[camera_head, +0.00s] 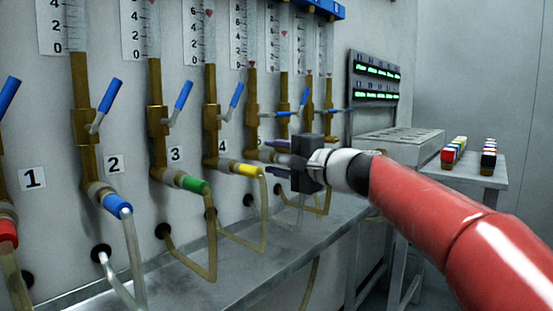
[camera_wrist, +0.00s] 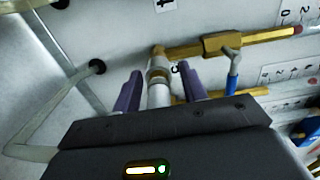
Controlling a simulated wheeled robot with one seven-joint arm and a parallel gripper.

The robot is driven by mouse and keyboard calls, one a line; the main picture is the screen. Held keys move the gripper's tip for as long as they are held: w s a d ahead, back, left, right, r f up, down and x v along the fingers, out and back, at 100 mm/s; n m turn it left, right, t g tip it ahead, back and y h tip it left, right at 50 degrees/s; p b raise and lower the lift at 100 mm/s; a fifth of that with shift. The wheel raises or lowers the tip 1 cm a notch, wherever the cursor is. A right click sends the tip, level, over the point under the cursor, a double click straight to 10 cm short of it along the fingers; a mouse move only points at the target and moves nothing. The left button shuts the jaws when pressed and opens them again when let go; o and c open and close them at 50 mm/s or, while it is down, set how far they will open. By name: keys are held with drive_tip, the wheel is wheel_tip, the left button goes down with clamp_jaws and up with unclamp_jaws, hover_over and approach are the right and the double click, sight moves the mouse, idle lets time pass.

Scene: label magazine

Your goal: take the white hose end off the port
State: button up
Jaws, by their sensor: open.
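The white hose end (camera_wrist: 158,94) sits on the port (camera_wrist: 156,70) at the foot of a brass fitting, seen in the wrist view. My gripper (camera_wrist: 161,82) is open, with one purple finger on each side of the white hose end. Small gaps show between it and the fingers. In the head view my gripper (camera_head: 272,157) points left at the wall, just right of the yellow hose end. There the white hose end is mostly hidden by my gripper. Its near part is hidden behind the gripper body in the wrist view.
Yellow (camera_head: 248,170), green (camera_head: 188,183), blue (camera_head: 117,206) and red (camera_head: 8,233) hose ends sit on neighbouring ports. Blue-handled valves (camera_head: 236,96) stand above. A metal ledge (camera_head: 230,258) runs below. A side table (camera_head: 470,176) with coloured pieces stands at the right.

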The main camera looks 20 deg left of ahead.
drive_tip(key=shift+s+a+f, duration=0.2)
drive_tip(key=shift+a, duration=0.15)
clamp_jaws()
drive_tip(key=shift+d+f+b, duration=0.1)
drive_tip(key=shift+d+b, duration=0.15)
drive_tip(key=shift+b, duration=0.3)
drive_tip(key=shift+s+d+f+b, duration=0.1)
drive_tip(key=shift+s+d+b, duration=0.25)
drive_tip(key=shift+d, duration=0.25)
drive_tip(key=shift+w+r+b+v, duration=0.15)
drive_tip(key=shift+b+v, duration=0.4)
drive_tip(key=shift+v, duration=0.5)
drive_tip(key=shift+w+r+b+v, duration=0.1)
drive_tip(key=shift+b+v, duration=0.4)
drive_tip(key=shift+v, duration=0.55)
drive_tip(key=shift+d, duration=0.1)
